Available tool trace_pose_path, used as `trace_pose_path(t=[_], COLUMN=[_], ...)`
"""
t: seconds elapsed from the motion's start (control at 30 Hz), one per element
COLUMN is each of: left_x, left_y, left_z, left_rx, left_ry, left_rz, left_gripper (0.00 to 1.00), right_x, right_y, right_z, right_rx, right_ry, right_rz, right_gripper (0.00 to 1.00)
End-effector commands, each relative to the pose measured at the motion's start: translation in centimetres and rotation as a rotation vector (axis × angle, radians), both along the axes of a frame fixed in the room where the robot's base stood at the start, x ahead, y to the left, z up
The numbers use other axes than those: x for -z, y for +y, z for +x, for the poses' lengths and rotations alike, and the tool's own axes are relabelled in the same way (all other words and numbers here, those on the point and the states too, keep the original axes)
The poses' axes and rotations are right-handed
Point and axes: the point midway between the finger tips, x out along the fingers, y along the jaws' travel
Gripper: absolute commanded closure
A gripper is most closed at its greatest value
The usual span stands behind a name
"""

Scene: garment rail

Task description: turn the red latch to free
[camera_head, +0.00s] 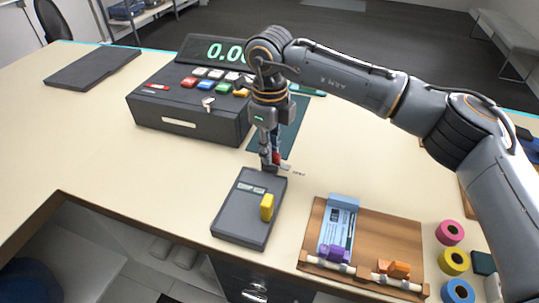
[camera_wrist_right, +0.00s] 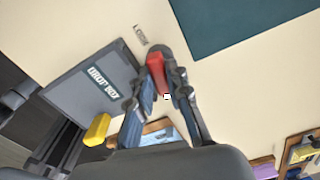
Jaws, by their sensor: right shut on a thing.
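The red latch (camera_head: 276,157) stands at the far right corner of the dark grey drop box (camera_head: 232,218). My right gripper (camera_head: 270,164) points down and is shut on the latch. In the right wrist view the red latch (camera_wrist_right: 155,70) shows between the two fingers (camera_wrist_right: 164,88), on a dark rounded base. A yellow handle (camera_head: 267,206) stands on the box top. My left gripper is out of view.
A cash register (camera_head: 190,118) with coloured keys stands behind the box. A wooden tray (camera_head: 383,236) with a blue-white card (camera_head: 338,226) and clips lies at right, near several tape rolls (camera_head: 454,262). A dark green mat (camera_head: 290,135) lies behind the gripper. Bare tabletop lies left of the box.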

Motion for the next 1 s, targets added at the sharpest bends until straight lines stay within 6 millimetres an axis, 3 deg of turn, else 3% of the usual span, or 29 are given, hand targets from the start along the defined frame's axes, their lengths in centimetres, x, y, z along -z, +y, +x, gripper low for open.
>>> trace_pose_path(t=[0.4, 0.93, 0.97, 1.0], left_x=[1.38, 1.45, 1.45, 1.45], left_y=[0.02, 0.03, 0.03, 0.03], left_z=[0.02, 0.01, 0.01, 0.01], left_rx=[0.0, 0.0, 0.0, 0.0], left_ry=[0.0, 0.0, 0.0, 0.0], left_rz=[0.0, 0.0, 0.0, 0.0], left_gripper=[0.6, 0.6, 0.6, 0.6], right_x=[0.0, -0.11, -0.11, -0.11], right_y=[0.01, 0.0, 0.0, 0.0], right_z=[0.03, 0.04, 0.04, 0.04], right_rx=[-0.181, -0.205, -0.205, -0.205], right_ry=[-0.001, -0.002, -0.002, -0.002], right_rz=[0.001, 0.0, 0.0, 0.0], right_gripper=[1.0, 1.0, 0.81, 0.73])
